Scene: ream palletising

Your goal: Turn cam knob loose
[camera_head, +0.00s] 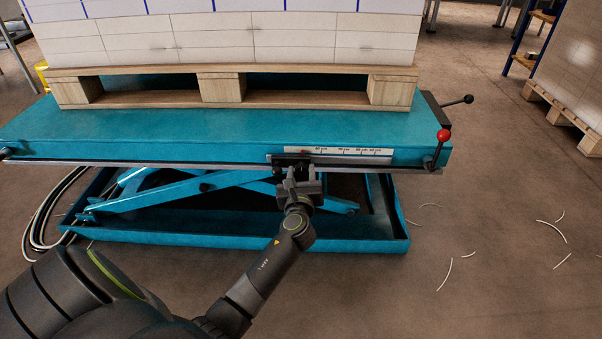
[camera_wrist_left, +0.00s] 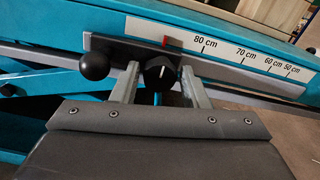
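The cam knob (camera_wrist_left: 160,72) is black with a white line that points roughly upward in the left wrist view. It sits on a dark slide block (camera_wrist_left: 115,47) on the lift table's rail. My left gripper (camera_wrist_left: 160,86) has one finger on each side of the knob, with small gaps showing; I see no clear contact. In the head view my left gripper (camera_head: 298,176) is at the table's front edge and mostly hides the knob. A black ball handle (camera_wrist_left: 94,65) is just left of the left finger. My right gripper is not in view.
The scale (camera_wrist_left: 235,52) runs right from a red pointer (camera_wrist_left: 166,41) near 80 cm. The teal lift table (camera_head: 230,125) carries a loaded pallet (camera_head: 222,85). A red-knobbed lever (camera_head: 443,135) stands at its right corner. Open floor (camera_head: 490,200) lies right.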

